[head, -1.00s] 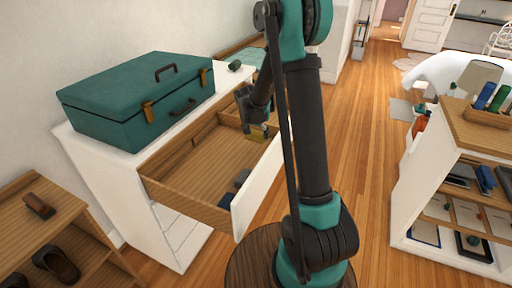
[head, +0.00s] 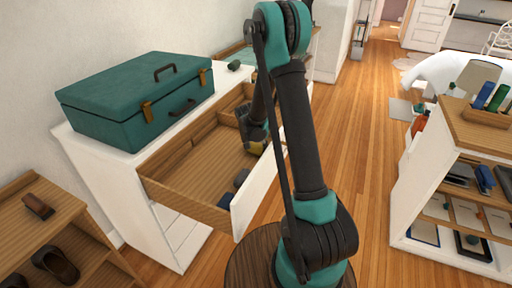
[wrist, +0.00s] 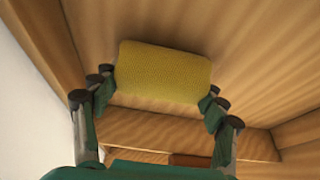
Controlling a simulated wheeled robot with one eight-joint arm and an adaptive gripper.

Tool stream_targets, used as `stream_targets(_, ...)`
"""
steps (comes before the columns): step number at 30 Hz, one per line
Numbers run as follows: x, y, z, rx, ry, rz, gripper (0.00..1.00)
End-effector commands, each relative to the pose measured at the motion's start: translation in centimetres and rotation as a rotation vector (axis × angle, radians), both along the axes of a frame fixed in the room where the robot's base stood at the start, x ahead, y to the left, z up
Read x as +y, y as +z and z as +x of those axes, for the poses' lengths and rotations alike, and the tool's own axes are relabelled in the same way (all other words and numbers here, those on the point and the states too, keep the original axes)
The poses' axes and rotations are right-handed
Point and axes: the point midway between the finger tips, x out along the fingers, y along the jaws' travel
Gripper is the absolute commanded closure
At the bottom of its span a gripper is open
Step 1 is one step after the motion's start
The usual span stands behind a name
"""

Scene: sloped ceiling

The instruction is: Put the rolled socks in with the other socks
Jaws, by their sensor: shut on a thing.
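The rolled socks are a mustard-yellow roll (wrist: 163,73), held between the two fingers of my gripper (wrist: 160,95) in the wrist view. In the head view the yellow roll (head: 256,148) shows below my gripper, over the right side of the open wooden drawer (head: 190,178), near its white front. The other socks, a blue roll (head: 226,200) and a dark grey roll (head: 241,178), lie on the drawer floor by the front panel, toward the near corner. The yellow roll is apart from them. My arm hides part of the drawer's far right end.
A green suitcase (head: 135,100) and a small green object (head: 234,65) are on the white dresser top. Wooden dividers (head: 205,133) cross the drawer's far part. The drawer's middle floor is bare. A shelf with shoes (head: 55,262) stands at lower left.

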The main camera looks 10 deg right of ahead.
Motion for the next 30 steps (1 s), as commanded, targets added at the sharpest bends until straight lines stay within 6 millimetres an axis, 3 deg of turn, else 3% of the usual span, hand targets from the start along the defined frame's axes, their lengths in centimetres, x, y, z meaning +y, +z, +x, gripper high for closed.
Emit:
stream_targets(1,0.0,-0.1,0.0,0.0,0.0,0.0,0.26)
stream_targets(6,0.0,-0.1,0.0,0.0,0.0,0.0,0.07)
stream_targets(19,0.1,0.5,-0.1,0.0,0.0,0.0,0.07)
stream_targets(30,1.2,5.5,-1.8,0.0,0.001,0.0,0.07)
